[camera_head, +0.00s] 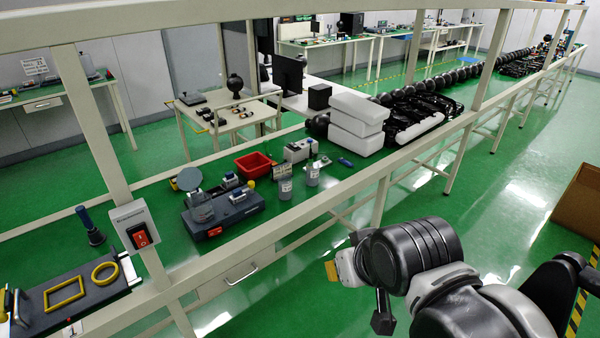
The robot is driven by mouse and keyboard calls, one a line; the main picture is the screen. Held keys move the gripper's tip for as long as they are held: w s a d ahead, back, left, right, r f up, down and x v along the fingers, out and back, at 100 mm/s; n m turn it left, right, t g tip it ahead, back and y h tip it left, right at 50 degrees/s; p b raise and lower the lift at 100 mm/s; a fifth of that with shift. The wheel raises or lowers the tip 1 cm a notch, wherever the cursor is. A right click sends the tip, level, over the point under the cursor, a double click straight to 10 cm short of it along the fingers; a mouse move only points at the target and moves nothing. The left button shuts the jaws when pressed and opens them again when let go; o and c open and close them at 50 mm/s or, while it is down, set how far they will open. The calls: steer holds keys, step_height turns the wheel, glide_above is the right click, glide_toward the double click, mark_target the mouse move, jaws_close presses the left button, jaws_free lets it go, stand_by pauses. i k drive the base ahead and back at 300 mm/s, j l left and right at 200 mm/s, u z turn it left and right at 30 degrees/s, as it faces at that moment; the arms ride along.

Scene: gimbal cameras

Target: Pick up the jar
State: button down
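A small grey see-through jar-like container (200,208) is at the left end of a dark blue-grey device (240,216) on the green workbench. Two grey labelled bottles or jars, one nearer (285,190) and one farther (312,174), stand upright behind the device's right end. I cannot tell which of these is the jar meant. My gripper (358,290) is at the lower right, in front of the bench and apart from all of these containers. Its dark, angled fingers are partly hidden by the wrist, so its opening is unclear.
A beige bench frame (300,222) runs between my arm and the bench top, with a beam overhead. A red bin (254,165), stacked white boxes (357,123) and a red switch box (138,232) are on or along the bench. A brown carton (578,205) stands right.

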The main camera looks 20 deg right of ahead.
mark_target(312, 174)
steer(key=l+u, duration=0.2)
steer(key=l, duration=0.35)
steer(key=i+l+u, duration=0.15)
steer(key=l, duration=0.4)
steer(key=l+u, duration=0.2)
steer(key=l, duration=0.3)
steer(key=k+l+u, duration=0.2)
steer(key=l, duration=0.35)
steer(key=l+u, duration=0.15)
steer(key=l, duration=0.4)
steer(key=k+l+u, duration=0.2)
steer(key=l, duration=0.3)
steer(key=l+u, duration=0.2)
steer(key=l, duration=0.3)
